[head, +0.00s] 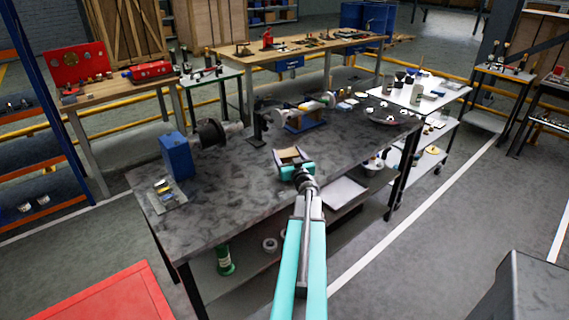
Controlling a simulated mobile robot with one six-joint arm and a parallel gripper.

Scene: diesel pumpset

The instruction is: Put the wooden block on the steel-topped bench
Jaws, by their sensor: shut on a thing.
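The steel-topped bench (225,205) has a mottled dark grey top and fills the middle of the head view. My gripper (291,160) is at the end of my teal arm, over the front right part of this bench top. It is shut on a small tan and brown piece, which looks like the wooden block (290,154). The jaws hide part of the block. I cannot tell whether the block touches the bench top or is a little above it.
A blue box-shaped part (176,156) and a dark round motor (209,133) stand at the bench's left. A small tray of parts (165,195) lies at its left corner. A round dark dish (387,115) is at the far right. The bench's front left top is clear.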

